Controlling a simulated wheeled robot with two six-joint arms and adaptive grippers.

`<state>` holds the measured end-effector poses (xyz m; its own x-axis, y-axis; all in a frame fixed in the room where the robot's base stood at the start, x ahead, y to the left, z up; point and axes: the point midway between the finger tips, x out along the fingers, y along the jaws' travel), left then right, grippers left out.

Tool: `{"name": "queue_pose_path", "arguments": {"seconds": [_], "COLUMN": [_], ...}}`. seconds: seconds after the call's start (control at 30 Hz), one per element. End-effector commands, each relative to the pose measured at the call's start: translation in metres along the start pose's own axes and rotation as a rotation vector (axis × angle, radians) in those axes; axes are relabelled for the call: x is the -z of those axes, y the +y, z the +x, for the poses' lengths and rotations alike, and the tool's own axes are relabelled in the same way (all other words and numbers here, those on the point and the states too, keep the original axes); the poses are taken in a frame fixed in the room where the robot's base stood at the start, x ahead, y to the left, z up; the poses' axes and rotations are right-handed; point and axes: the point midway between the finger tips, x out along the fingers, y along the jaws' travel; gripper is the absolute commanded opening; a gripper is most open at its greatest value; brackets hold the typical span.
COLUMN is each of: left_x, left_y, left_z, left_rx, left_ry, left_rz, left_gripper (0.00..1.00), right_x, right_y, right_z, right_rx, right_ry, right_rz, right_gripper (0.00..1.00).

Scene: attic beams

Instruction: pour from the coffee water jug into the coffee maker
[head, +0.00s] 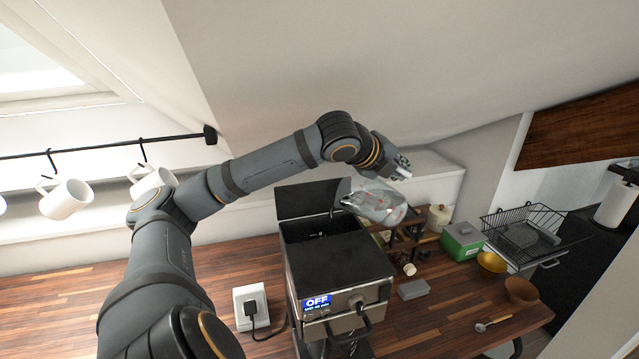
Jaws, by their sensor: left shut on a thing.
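The coffee maker (338,272) stands on the wooden counter with its lid (305,198) raised at the back. Its display reads OFF. The coffee water jug (378,203) is clear, lies tilted well over, and is held in the air at the upper right of the machine's open top. My left gripper (397,172) is shut on the jug at its upper right side; the fingers are small and partly hidden. I cannot tell whether any water is leaving the jug. My right gripper is not in view.
A white socket box (250,306) with a plug stands left of the machine. A green box (462,241), gold bowl (492,262), brown bowl (521,291), spoon (493,323) and grey block (413,289) lie to the right. White mugs (66,198) hang from a rail. The sloped ceiling is close above.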

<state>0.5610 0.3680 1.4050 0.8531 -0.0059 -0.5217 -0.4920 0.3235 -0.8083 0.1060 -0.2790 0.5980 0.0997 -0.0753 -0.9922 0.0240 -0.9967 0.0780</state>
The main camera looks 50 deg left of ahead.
Motion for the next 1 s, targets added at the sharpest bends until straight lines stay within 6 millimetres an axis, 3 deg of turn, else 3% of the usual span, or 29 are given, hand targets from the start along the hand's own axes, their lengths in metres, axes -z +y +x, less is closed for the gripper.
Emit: {"name": "queue_pose_path", "arguments": {"seconds": [1.0], "left_x": [0.0], "left_y": [-0.011], "left_z": [-0.004], "left_rx": [0.08], "left_ry": [0.001], "left_rz": [-0.029], "left_gripper": [0.0], "right_x": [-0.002], "right_y": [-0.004], "right_z": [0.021], "right_rx": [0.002], "right_ry": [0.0], "right_rz": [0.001], "right_gripper": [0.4]}}
